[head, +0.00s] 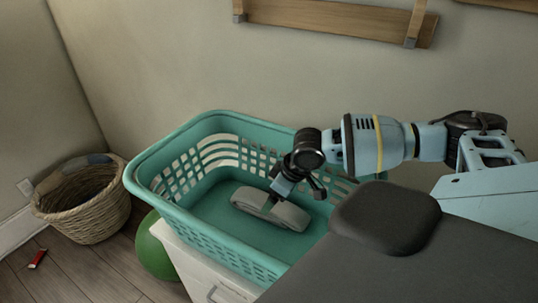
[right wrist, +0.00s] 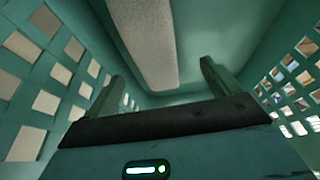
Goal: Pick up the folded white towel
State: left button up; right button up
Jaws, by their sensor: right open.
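The folded white towel (head: 285,213) lies on the floor of the teal laundry basket (head: 235,230). It looks greyish and forms a long rounded roll. In the right wrist view the towel (right wrist: 146,45) runs from the top edge to just beyond the fingers. My right gripper (head: 290,205) reaches down into the basket from the right, and its fingers stand over the towel. In the right wrist view my right gripper (right wrist: 160,80) is open, with a wide gap and nothing between the fingers. My left gripper is not in view.
The basket's slotted walls (right wrist: 45,70) rise close around the gripper. The basket stands on a white cabinet (head: 205,272). A wicker basket (head: 90,208), a green ball (head: 152,250) and a small red object (head: 38,259) are at the left. A wooden shelf (head: 335,18) hangs on the wall.

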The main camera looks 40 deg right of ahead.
jog(key=shift+d+x, duration=0.15)
jog(key=shift+x, duration=1.55)
jog(key=shift+d+x, duration=0.1)
jog(key=shift+x, duration=1.6)
jog(key=shift+c, duration=0.3)
jog(key=c, duration=1.1)
jog(key=shift+r, duration=5.1)
jog(key=shift+c, duration=0.2)
